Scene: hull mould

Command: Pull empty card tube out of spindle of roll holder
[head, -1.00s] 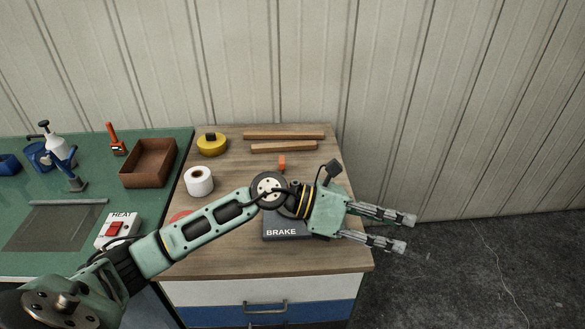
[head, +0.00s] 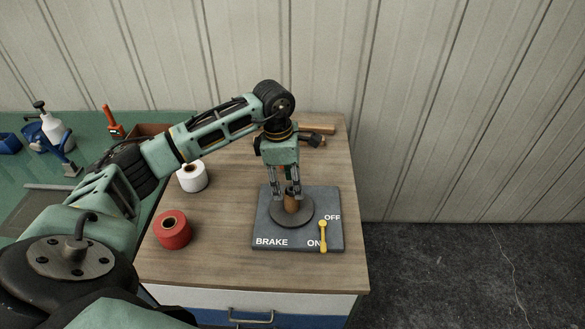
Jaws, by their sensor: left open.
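The roll holder (head: 268,228) is a dark grey base with a round plate on the wooden cabinet top. The brown card tube (head: 291,204) stands upright at the middle of the round plate; the spindle inside it cannot be made out. My left gripper (head: 286,196) points down over the tube, open, with its fingers on either side of the tube's upper part. Whether the fingers touch it I cannot tell. The yellow brake lever (head: 323,237) points toward ON. My right gripper is not in view.
A red roll (head: 173,230) and a white roll (head: 192,176) stand left of the holder. The cabinet's right edge drops to the floor. The front of the top is clear.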

